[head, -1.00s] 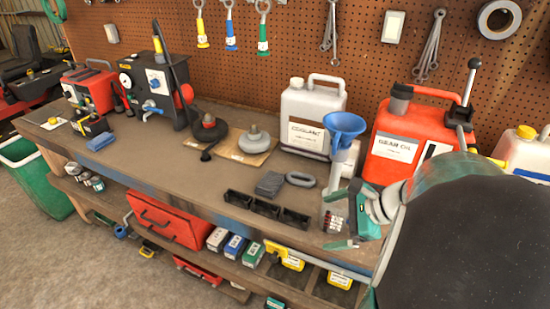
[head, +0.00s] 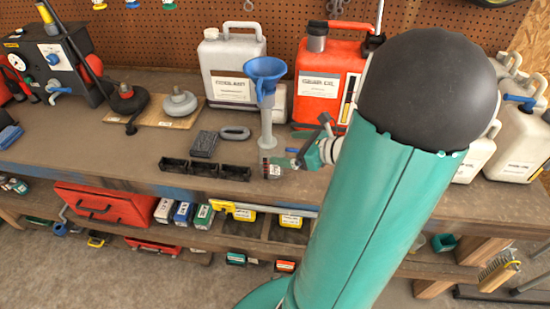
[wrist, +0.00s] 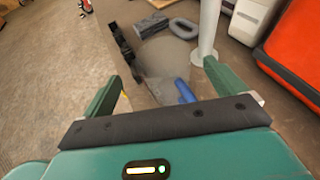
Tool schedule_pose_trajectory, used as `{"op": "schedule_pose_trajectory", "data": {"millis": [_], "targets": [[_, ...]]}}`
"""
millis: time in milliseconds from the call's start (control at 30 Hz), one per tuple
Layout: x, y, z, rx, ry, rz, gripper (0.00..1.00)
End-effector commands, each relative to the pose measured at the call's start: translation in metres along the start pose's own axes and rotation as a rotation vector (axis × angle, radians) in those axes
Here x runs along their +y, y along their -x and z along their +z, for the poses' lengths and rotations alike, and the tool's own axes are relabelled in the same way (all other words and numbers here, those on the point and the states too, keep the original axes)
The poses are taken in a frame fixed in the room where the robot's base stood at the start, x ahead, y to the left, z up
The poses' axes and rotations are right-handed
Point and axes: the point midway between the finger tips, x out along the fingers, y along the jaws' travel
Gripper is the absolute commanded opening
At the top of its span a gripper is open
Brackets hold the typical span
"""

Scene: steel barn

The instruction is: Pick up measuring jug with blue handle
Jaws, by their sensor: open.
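The measuring jug is clear and hard to see. In the wrist view its see-through body (wrist: 163,62) stands just beyond my fingertips, with its blue handle (wrist: 185,92) turned toward me. In the head view the jug (head: 274,168) stands near the bench's front edge, and its blue handle (head: 291,150) shows beside my gripper (head: 307,147). My gripper is open in the wrist view (wrist: 163,80), with the handle between its fingers, nearer the right one. I cannot tell whether either finger touches it.
A blue funnel (head: 264,69) on a pale upright tube stands close behind the jug. Black bins (head: 203,169), a grey ring (head: 235,132) and a dark block (head: 204,144) lie to the left. A red gear oil can (head: 318,92) and a white coolant jug (head: 232,60) stand behind.

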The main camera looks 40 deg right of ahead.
Motion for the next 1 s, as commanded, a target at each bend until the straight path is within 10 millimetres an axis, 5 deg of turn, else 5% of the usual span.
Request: {"op": "schedule_pose_trajectory", "data": {"millis": [433,700,1000], "targets": [[-0.004,-0.052,0.0,-0.001,0.001,0.002,0.96],[-0.005,-0.057,0.001,0.001,0.002,0.0,0.96],[-0.005,-0.057,0.001,0.001,0.002,0.0,0.41]]}}
